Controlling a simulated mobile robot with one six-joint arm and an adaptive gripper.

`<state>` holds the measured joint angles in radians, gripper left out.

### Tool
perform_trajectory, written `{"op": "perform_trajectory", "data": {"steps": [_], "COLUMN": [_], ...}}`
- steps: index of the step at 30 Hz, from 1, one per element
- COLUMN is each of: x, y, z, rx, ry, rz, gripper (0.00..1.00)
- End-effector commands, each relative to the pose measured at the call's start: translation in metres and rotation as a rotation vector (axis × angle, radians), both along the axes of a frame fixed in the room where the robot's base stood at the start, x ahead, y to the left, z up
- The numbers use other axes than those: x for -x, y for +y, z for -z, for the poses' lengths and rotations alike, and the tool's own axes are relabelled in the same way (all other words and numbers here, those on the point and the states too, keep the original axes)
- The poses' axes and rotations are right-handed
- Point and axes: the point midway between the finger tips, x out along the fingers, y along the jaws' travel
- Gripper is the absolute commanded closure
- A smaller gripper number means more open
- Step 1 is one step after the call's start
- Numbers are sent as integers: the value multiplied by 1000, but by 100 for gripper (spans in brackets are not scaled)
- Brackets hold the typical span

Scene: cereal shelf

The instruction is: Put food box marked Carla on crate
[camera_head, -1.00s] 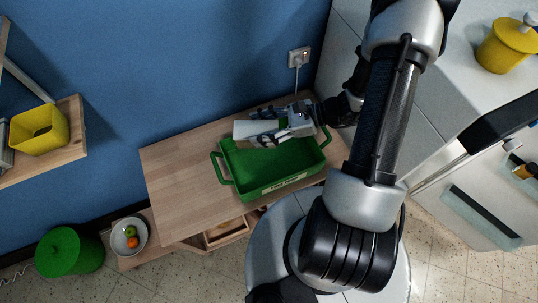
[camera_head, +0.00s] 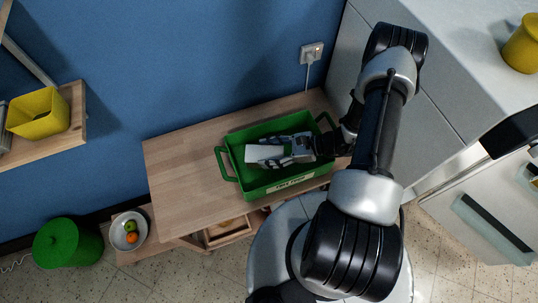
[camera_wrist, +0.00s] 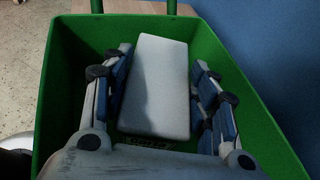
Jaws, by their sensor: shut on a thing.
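A green crate (camera_head: 237,166) with handles stands on the wooden table and carries a label on its front wall. The white food box (camera_head: 262,154) is within the crate's outline in the head view. My gripper (camera_head: 272,153) is over the crate with its fingers on either side of the box. In the wrist view the white box (camera_wrist: 157,85) lies between the blue-padded fingers of my gripper (camera_wrist: 160,100), with the crate's green walls (camera_wrist: 66,75) around it. The wrist view does not show clearly whether the box touches the crate floor. No name is readable on the box.
The wooden table (camera_head: 180,185) is bare left of the crate. A blue wall with a socket (camera_head: 312,52) is behind it. A counter is at right.

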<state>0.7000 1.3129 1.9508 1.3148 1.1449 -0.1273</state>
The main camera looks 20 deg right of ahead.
Motion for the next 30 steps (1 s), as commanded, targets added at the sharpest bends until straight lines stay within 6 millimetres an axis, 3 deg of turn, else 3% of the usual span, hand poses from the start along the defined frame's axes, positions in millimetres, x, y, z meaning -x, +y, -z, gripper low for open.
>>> {"op": "perform_trajectory", "data": {"steps": [3,14,15,24,30], "x": [0,0,0,0,0], "y": [0,0,0,0,0], "z": [18,22,23,21,21], "rx": [-2,-1,0,0,0], "ry": [-1,-1,0,0,0], "rz": [0,1,0,1,1], "gripper": [80,80,46,26,26]}}
